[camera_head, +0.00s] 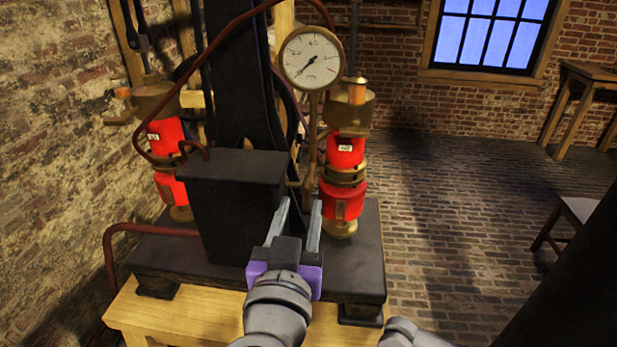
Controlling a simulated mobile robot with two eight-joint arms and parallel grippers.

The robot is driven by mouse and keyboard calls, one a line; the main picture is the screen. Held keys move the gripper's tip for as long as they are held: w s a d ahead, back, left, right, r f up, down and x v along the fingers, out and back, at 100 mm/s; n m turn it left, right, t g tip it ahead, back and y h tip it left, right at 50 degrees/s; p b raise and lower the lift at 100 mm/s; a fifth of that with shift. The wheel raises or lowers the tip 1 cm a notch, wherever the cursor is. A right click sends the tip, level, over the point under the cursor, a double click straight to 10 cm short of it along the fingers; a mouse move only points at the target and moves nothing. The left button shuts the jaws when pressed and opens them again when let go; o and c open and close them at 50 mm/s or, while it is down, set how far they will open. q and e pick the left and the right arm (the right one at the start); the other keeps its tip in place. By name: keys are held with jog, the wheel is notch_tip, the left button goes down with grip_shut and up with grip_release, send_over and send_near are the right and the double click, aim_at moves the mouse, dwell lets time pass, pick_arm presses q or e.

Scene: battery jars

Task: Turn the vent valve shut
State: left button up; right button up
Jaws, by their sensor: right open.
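My right gripper (299,203) is open, its two grey fingers pointing away from me over the black base. Its fingertips are beside the right side of a dark box (238,200). Just beyond them, a thin brass pipe with a small fitting (304,184) rises to a round white gauge (311,58). I cannot tell whether this fitting is the vent valve; no valve handle shows clearly, and the fingers partly cover the area. Nothing shows between the fingers. My left gripper is not in view.
Red and brass cylinders stand at left (167,135) and right (345,155) on the black base (350,262), which rests on a wooden table (190,322). A brown hose (150,228) runs at left. The brick floor to the right is open up to a stool (577,212).

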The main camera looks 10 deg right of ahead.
aim_at(307, 180)
jog(key=x, duration=1)
jog(key=shift+w, duration=0.1)
jog(key=shift+c, duration=0.3)
grip_shut()
